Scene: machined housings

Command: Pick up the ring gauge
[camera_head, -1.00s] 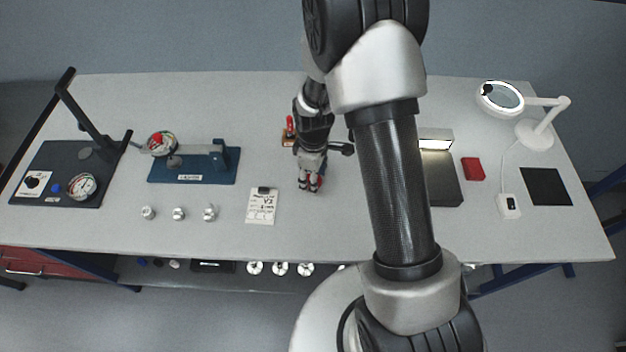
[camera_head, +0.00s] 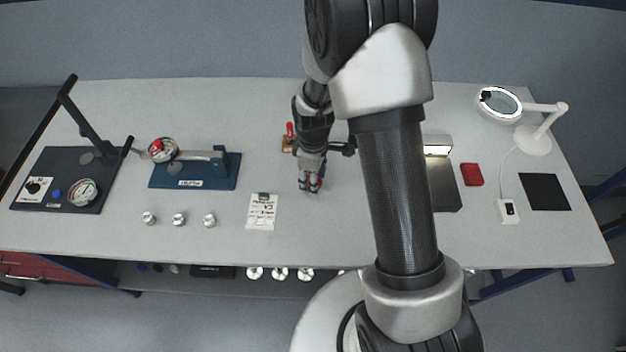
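My gripper (camera_head: 310,186) points down near the middle of the table, its fingertips low over or at the tabletop. No other thing on the table can be clearly made out as a ring gauge.
A white card on a clipboard (camera_head: 262,211) lies left of my gripper. Small silver housings (camera_head: 179,219) stand further left, by a blue fixture (camera_head: 222,172). A wooden block with a red piece (camera_head: 289,140) is behind. A red box (camera_head: 471,174) lies right.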

